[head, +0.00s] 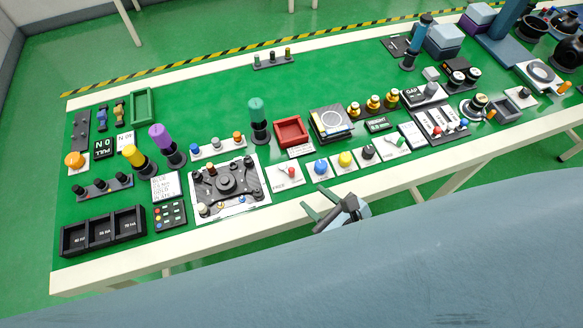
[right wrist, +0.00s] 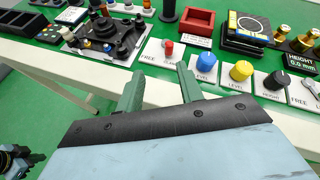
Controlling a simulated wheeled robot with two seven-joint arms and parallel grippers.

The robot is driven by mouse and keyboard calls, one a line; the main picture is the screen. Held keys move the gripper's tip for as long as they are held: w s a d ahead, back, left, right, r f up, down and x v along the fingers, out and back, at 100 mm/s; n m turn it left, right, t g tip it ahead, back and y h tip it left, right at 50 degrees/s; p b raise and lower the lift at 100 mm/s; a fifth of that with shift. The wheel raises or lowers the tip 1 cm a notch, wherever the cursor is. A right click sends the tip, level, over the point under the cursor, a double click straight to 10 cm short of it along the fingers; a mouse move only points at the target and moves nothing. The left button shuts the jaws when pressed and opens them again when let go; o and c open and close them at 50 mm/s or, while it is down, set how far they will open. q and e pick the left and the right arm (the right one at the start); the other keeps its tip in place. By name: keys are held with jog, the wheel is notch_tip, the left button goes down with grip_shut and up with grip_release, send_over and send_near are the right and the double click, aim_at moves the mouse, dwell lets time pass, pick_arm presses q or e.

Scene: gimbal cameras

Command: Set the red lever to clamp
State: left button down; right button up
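The red lever (head: 291,171) stands on a small white plate (head: 281,183) near the table's front edge, in the head view. It also shows in the right wrist view (right wrist: 169,48), above the gap between my fingertips. My right gripper (head: 315,202) is open and empty, at the front edge of the table, in front of and slightly right of the lever. Its two green fingers show apart in the right wrist view (right wrist: 158,85). My left gripper is not in view.
A blue knob (head: 320,168) and a yellow knob (head: 345,158) stand on plates just right of the lever. A black stage on a silver plate (head: 235,205) lies to its left. A red tray (head: 291,131) is behind it. Free floor lies before the table.

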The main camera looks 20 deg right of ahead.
aim_at(294, 172)
jog(key=m, duration=0.2)
jog(key=m+t, duration=0.1)
jog(key=shift+w+d+f+m+h, duration=0.25)
jog(key=shift+w+d+m+h, duration=0.05)
jog(key=shift+d+h, duration=0.1)
jog(key=b+x, duration=0.1)
jog(key=x, duration=1.2)
jog(key=shift+s, duration=0.1)
jog(key=shift+c, duration=0.4)
grip_shut()
